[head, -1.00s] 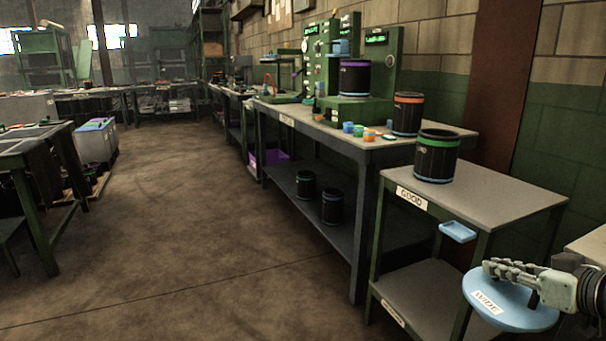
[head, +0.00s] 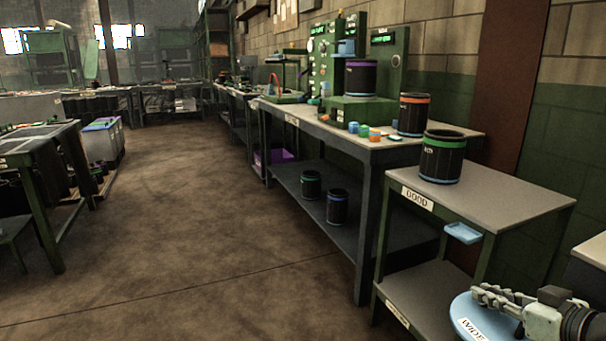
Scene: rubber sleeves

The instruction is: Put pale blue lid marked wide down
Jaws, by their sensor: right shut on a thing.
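The pale blue lid (head: 463,311) marked WIDE is a flat round disc at the bottom right of the head view, partly cut off by the lower edge. My right gripper (head: 492,298) is shut on the lid and lies across its top side. The lid is held in front of the small table marked GOOD (head: 520,197), lower than its top. My left gripper is not in view.
A black sleeve with a green band (head: 443,157) stands on the GOOD table. A small blue tray (head: 463,233) hangs at its side. The long bench (head: 420,150) behind holds an orange-banded sleeve (head: 413,115) and a green machine (head: 376,110).

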